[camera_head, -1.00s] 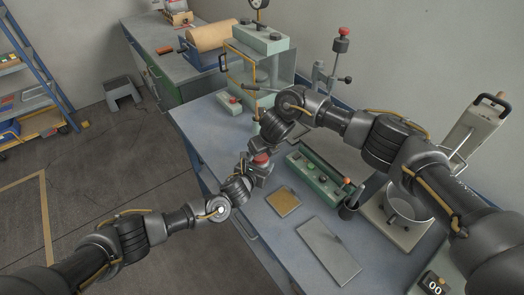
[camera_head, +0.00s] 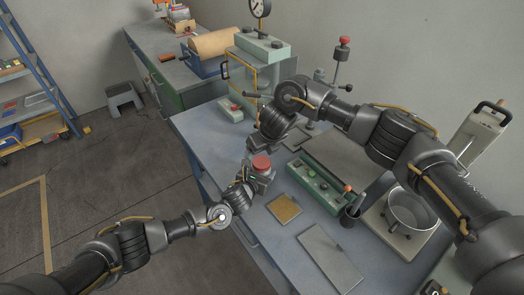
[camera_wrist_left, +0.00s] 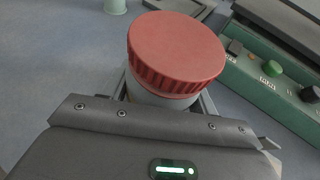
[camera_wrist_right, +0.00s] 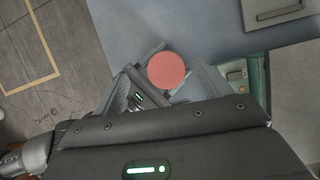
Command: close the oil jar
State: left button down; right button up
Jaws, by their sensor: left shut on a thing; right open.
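The oil jar has a wide red ribbed lid (camera_head: 262,163) sitting on top of its pale body (camera_wrist_left: 150,97). How tightly the lid is seated I cannot tell. My left gripper (camera_head: 258,181) is shut around the jar body, below the lid, near the bench's front edge. In the left wrist view its fingers flank the body. My right gripper (camera_head: 262,143) is open and empty, above and behind the lid, apart from it. The right wrist view looks down on the round lid top (camera_wrist_right: 167,71). Much of the jar body is hidden by the left fingers.
A green control box (camera_head: 313,184) stands right of the jar. A tan square (camera_head: 284,209) and a grey plate (camera_head: 330,258) lie in front of it. A glass-sided press stands behind. Bare bench lies left of the jar.

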jog(key=shift+c, duration=0.4)
jog(key=w+a+r+m+t, duration=0.45)
jog(key=w+a+r, duration=0.25)
jog(key=w+r, duration=0.3)
jog(key=m+g+h, duration=0.3)
jog(key=m+g, duration=0.1)
jog(key=g, duration=0.4)
send_near(262, 161)
jog(key=shift+w+f, duration=0.1)
jog(key=shift+w, duration=0.1)
jog(key=shift+s+f, duration=0.1)
jog(key=shift+s, duration=0.1)
jog(key=shift+d, duration=0.1)
jog(key=shift+w+f, duration=0.1)
jog(key=shift+f, duration=3.85)
